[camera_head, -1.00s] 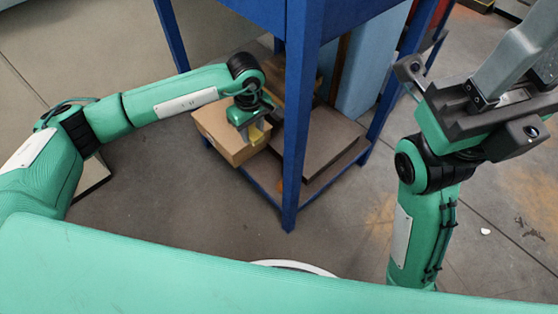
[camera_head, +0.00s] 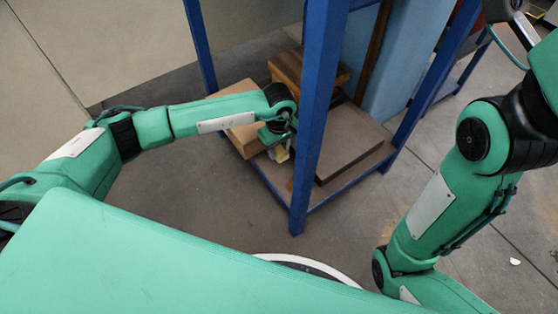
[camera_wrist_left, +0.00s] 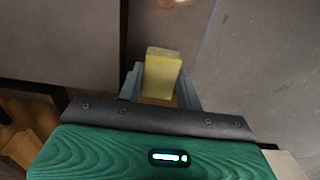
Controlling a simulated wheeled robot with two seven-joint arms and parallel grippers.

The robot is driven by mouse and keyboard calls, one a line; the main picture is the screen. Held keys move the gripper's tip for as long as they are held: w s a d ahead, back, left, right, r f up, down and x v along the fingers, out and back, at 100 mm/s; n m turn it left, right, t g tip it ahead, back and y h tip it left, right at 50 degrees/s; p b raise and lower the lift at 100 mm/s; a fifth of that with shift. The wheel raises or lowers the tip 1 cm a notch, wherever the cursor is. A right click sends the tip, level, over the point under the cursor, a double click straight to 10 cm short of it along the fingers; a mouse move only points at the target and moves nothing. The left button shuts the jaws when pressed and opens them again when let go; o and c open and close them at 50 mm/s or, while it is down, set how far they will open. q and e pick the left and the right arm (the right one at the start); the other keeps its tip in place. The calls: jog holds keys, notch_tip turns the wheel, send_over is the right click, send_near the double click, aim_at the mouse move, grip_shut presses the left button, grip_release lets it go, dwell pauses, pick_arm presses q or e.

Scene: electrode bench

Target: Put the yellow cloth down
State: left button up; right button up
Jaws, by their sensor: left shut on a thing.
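The yellow cloth (camera_wrist_left: 161,70) shows in the left wrist view as a small, block-like yellow shape between my left gripper's fingers. My left gripper (camera_wrist_left: 160,80) is shut on it. In the head view the left gripper (camera_head: 281,150) is at the near edge of the blue rack's low shelf, beside the front post. A small bit of the yellow cloth (camera_head: 279,154) shows below the gripper there. I cannot tell whether the cloth touches anything beneath it. My right gripper is out of view; only its arm shows at the right.
The blue rack (camera_head: 316,110) has a front post just right of my left gripper. Its low shelf holds a cardboard box (camera_head: 233,88) at the left, a brown wooden box (camera_head: 290,66) behind, and a flat brown slab (camera_head: 350,142) at the right. Floor lies clear in front.

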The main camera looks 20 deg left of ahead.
aim_at(279, 157)
pick_arm(q)
jog(key=shift+f+b, duration=1.05)
jog(key=shift+f, duration=1.15)
jog(key=shift+f, duration=0.2)
jog(key=o, duration=0.9)
